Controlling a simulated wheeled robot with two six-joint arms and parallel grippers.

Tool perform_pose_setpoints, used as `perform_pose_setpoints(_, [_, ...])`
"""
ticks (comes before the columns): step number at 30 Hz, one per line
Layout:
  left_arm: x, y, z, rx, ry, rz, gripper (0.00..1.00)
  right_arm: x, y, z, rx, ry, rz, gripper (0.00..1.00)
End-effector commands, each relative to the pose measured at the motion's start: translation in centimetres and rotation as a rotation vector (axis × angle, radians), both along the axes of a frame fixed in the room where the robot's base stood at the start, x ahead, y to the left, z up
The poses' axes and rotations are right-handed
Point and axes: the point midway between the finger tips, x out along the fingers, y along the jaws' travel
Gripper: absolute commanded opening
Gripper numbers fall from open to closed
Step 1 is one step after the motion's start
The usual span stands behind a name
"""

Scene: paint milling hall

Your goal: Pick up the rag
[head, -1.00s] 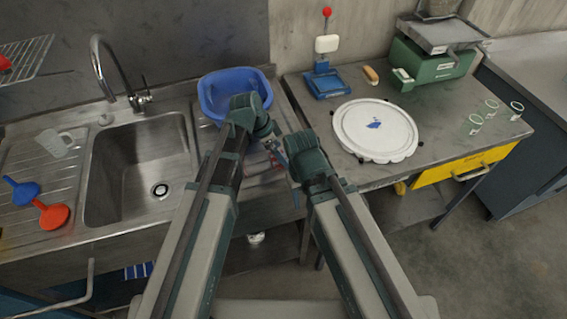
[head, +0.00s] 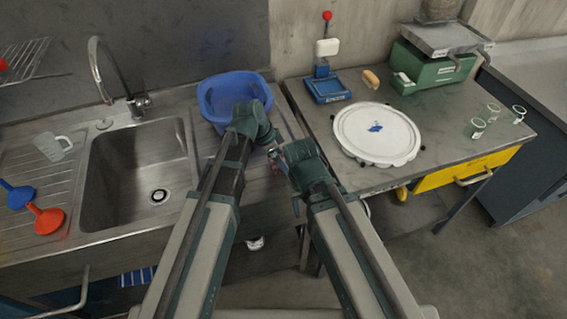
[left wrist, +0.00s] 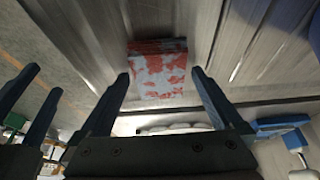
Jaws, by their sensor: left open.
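The rag (left wrist: 158,68), grey-white with red blotches, lies flat on the ribbed metal drainboard in the left wrist view. In the head view my arms hide most or all of it. My left gripper (left wrist: 160,74) is open and empty. Its two fingers point towards the rag, which shows between and beyond the tips; I cannot tell the exact gap. In the head view this gripper (head: 275,152) is right of the sink, in front of the blue basin. My right gripper's two fingers (left wrist: 45,79) show apart at the left of the wrist view, with nothing between them.
The blue basin (head: 232,97) stands behind my left wrist. The steel sink (head: 137,165) is to the left, with a red funnel (head: 46,219) beside it. A table (head: 440,130) on the right holds a white round lid (head: 376,133) and a green scale (head: 432,68).

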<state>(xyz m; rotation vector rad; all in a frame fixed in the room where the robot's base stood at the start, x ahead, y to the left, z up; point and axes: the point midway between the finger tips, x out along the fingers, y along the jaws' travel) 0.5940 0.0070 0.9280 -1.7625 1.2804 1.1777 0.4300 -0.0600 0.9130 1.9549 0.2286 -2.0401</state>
Motion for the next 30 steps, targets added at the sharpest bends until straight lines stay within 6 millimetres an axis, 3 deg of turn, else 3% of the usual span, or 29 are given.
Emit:
perform_pose_setpoints(5, [0.0,0.0,0.01,0.0,0.0,0.0,1.0,0.0,0.0,0.01,0.0,0.0,0.0,0.5])
perform_pose_setpoints(6, [0.0,0.0,0.01,0.0,0.0,0.0,0.96,0.0,0.0,0.01,0.0,0.0,0.0,0.5])
perform_pose_setpoints(18, [0.01,0.0,0.01,0.0,0.0,0.0,0.25,0.0,0.0,0.01,0.0,0.0,0.0,0.5])
perform_pose_setpoints(30, [0.0,0.0,0.69,0.0,0.0,0.0,0.25,0.0,0.0,0.69,0.0,0.0,0.0,0.5])
